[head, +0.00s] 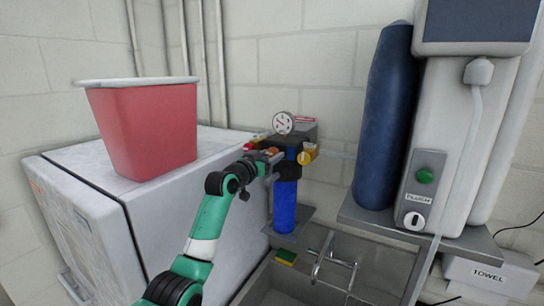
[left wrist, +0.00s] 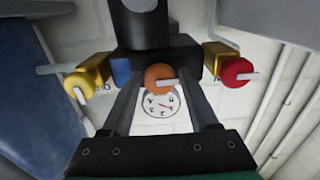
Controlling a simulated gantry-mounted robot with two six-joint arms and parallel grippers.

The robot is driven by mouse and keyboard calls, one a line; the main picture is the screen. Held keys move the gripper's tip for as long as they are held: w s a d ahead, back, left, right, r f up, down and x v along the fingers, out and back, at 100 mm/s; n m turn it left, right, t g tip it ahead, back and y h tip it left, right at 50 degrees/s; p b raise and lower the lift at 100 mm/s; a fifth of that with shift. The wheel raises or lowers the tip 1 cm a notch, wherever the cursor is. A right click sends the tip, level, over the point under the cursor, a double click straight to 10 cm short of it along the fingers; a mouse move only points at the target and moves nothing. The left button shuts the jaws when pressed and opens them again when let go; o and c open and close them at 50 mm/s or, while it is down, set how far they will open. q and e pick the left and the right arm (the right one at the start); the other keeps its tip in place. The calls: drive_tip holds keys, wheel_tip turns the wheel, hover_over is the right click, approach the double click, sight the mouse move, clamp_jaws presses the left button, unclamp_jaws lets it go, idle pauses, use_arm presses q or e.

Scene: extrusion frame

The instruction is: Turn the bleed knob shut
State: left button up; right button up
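A filter unit with a dark head block (head: 292,140) and a blue canister (head: 285,205) is on the wall. It carries a red knob (left wrist: 237,72), an orange knob (left wrist: 158,77) and a yellow knob (left wrist: 79,86), each with a pale pointer. I see no label naming the bleed knob. My left gripper (head: 272,156) is at the front of the block. In the left wrist view its open fingers (left wrist: 160,88) stand on either side of the orange knob, with visible gaps. The orange knob is partly hidden in the head view. My right gripper is out of view.
A pressure gauge (head: 283,123) sits on top of the unit. A white cabinet (head: 95,195) with a red bin (head: 145,130) stands left. A sink with a tap (head: 322,262) and sponge (head: 286,257) lies below. A blue cylinder (head: 383,120) stands right.

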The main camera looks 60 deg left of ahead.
use_arm(q)
clamp_jaws()
drive_tip(key=m, duration=0.4)
drive_tip(key=m+b, duration=0.1)
drive_tip(key=m, duration=0.4)
drive_tip(key=shift+a+f, duration=0.1)
drive_tip(key=m, duration=0.4)
drive_tip(key=shift+m, duration=0.3)
drive_tip(key=shift+m+b, duration=0.45)
drive_tip(key=shift+m, duration=1.75)
